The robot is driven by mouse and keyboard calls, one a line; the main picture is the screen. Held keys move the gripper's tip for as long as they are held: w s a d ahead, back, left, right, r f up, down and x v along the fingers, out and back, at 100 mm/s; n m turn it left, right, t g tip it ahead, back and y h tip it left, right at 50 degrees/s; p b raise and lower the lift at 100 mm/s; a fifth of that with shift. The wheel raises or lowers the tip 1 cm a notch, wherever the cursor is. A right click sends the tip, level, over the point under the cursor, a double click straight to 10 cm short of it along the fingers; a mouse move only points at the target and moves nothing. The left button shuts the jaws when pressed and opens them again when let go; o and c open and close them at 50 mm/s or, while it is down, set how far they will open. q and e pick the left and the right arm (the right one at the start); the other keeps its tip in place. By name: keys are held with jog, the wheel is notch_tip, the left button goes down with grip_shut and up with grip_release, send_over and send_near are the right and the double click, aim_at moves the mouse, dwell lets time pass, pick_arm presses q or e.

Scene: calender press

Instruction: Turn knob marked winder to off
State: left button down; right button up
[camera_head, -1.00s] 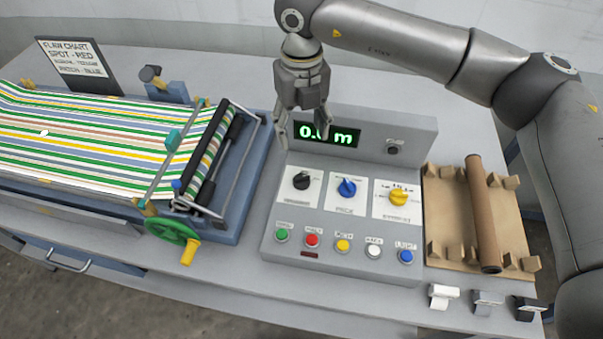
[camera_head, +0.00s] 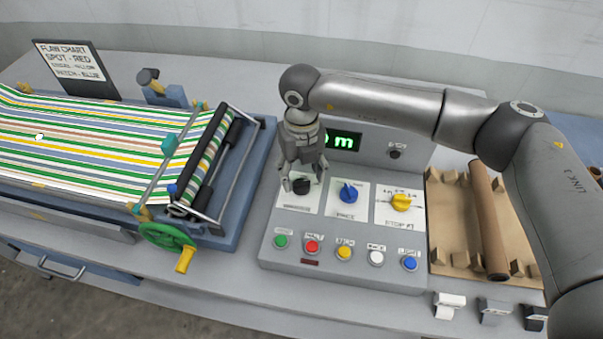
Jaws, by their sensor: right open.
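The grey control panel (camera_head: 345,270) carries three knobs in a row, each on a white plate. The black knob (camera_head: 301,187) is at the left, the blue knob (camera_head: 348,193) in the middle and the yellow knob (camera_head: 400,202) at the right. The labels are too small to read surely, so I cannot tell which is marked winder. My right gripper (camera_head: 303,181) is open and points down over the black knob, its fingers on either side of it in the picture. It partly hides the knob; I cannot tell whether they touch. My left gripper is not in view.
Several coloured push buttons (camera_head: 344,253) line the panel's front. A green display (camera_head: 343,140) is partly behind my right gripper. The striped fabric machine (camera_head: 90,140) with a green handwheel (camera_head: 167,236) stands left. A brown roll (camera_head: 488,222) lies on a wooden rack at the right.

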aim_at(301, 181)
jog(key=shift+f, duration=1.35)
jog(key=c, duration=1)
jog(key=shift+f+n+b, duration=0.15)
jog(key=shift+n+b, duration=0.15)
jog(key=shift+b, duration=0.2)
jog(key=n+b, duration=0.8)
jog(key=b, duration=0.3)
jog(key=shift+n+b, duration=1.6)
jog(key=shift+n, duration=0.1)
jog(key=shift+r, duration=0.2)
